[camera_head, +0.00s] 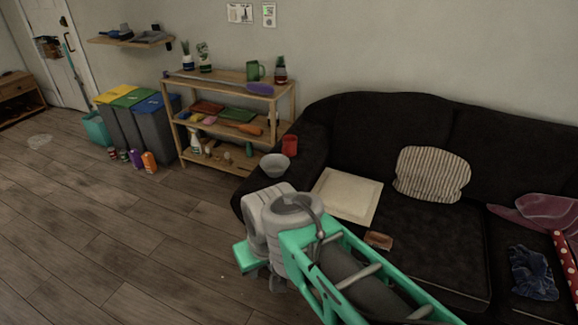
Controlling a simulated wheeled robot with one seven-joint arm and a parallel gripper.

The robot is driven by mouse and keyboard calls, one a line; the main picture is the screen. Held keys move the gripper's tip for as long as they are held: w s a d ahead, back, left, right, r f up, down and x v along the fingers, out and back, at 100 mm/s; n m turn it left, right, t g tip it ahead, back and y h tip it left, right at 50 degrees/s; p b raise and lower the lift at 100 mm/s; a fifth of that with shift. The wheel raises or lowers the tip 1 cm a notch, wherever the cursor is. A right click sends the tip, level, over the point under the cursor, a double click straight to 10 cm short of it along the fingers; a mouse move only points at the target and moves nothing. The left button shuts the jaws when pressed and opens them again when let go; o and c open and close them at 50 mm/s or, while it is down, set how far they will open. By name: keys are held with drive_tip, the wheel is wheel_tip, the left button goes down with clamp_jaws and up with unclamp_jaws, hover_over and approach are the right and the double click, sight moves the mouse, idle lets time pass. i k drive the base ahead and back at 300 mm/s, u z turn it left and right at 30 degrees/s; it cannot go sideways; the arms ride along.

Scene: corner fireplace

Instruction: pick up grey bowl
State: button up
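A grey bowl (274,165) sits upright on the left armrest of the dark sofa, close to its edge. It looks empty. My arm reaches in from the lower right, and its wrist is below the bowl in the picture, apart from it. My gripper (248,257) shows only in part at the end of the arm, pointing down. Its fingers are mostly hidden behind my own wrist, so I cannot see whether they are open.
A red cup (289,145) stands on the armrest just behind the bowl. The sofa (400,228) holds a cream board (346,194) and a striped cushion (432,174). A wooden shelf (230,76) stands behind, left. The floor at left is mostly clear.

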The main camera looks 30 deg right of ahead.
sight(275, 165)
drive_tip(key=i, duration=1.55)
